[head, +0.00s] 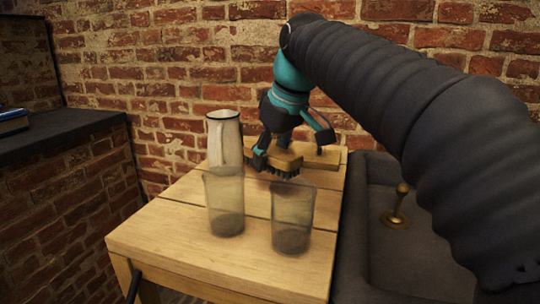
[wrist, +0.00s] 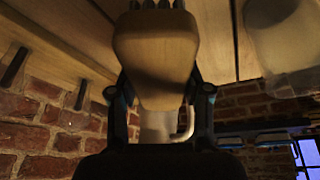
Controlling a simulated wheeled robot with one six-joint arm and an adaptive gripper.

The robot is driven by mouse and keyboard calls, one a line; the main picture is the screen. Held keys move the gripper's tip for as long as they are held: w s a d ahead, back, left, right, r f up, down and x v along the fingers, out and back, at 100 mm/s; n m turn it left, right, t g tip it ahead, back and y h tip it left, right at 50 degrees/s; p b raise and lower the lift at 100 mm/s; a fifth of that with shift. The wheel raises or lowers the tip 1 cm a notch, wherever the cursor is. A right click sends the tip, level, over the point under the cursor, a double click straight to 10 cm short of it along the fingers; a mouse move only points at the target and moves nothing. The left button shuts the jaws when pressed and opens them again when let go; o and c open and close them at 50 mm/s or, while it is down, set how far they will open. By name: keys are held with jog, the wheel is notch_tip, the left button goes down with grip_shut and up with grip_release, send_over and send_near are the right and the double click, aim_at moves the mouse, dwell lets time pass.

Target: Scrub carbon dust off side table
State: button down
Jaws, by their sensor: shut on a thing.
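The side table (head: 205,262) has a pale plank top, and I cannot make out carbon dust on it. My gripper (head: 288,148) is over the table's far part, shut on a wooden scrub brush (head: 278,157) with dark bristles facing down. In the wrist view the brush (wrist: 155,45) sits between the fingers of my gripper (wrist: 160,92), its bristles at the top edge. The bristles are at or just above the tabletop; I cannot tell if they touch.
Two glass jars, one left (head: 225,203) and one right (head: 292,218), stand near the table's front. A white jug (head: 225,138) stands behind them. A wooden piece with dark pegs (head: 325,158) is at the back right. A brass object (head: 397,207) stands on the dark surface right.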

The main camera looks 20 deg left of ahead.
aim_at(270, 149)
jog(key=shift+r, duration=1.5)
jog(key=shift+w, duration=0.1)
